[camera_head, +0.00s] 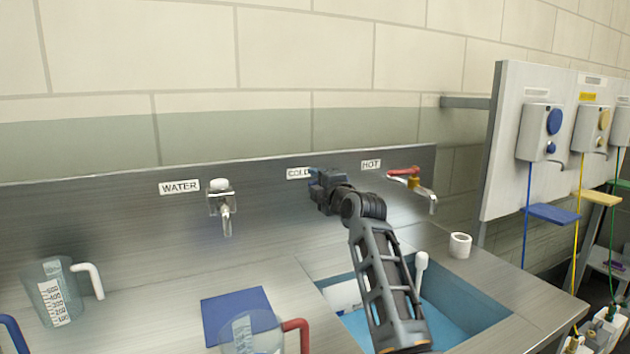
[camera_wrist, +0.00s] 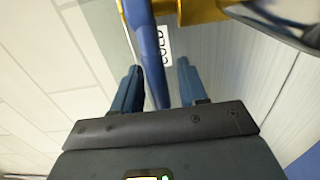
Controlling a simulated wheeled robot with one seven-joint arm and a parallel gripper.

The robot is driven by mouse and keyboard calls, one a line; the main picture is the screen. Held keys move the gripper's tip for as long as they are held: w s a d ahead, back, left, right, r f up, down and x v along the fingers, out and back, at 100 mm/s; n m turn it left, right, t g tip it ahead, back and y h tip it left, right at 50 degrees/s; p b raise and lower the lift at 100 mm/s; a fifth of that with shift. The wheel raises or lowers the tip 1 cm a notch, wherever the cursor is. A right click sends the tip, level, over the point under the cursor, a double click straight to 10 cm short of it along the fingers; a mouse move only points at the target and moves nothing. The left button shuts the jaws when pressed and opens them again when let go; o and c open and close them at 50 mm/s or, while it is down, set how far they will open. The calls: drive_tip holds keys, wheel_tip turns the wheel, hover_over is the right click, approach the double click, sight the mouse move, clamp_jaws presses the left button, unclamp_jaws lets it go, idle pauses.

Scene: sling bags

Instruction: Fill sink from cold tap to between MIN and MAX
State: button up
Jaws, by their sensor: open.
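The cold tap is mostly hidden behind my gripper (camera_head: 320,188) in the head view; its COLD label (camera_head: 298,173) shows beside it. The wrist view shows the tap's blue lever (camera_wrist: 150,50) between my two open fingers, with the brass tap body (camera_wrist: 203,10) beyond. I cannot tell whether the fingers touch the lever. The sink (camera_head: 485,312) lies below, partly hidden by my arm. Its inside looks blue; I cannot tell whether that is water. No MIN or MAX marks are readable and no stream is visible.
The hot tap (camera_head: 412,184) with a red lever is just right of my gripper; the WATER tap (camera_head: 222,205) is left. A white-handled tool (camera_head: 421,265) stands in the sink. A white cup (camera_head: 460,246), clear jugs (camera_head: 55,290) and a blue mat (camera_head: 228,305) are on the counter.

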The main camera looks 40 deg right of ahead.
drive_tip(key=shift+w+d, duration=0.1)
drive_tip(key=shift+w, duration=0.35)
clamp_jaws()
drive_tip(key=shift+f, duration=0.1)
idle(0.3)
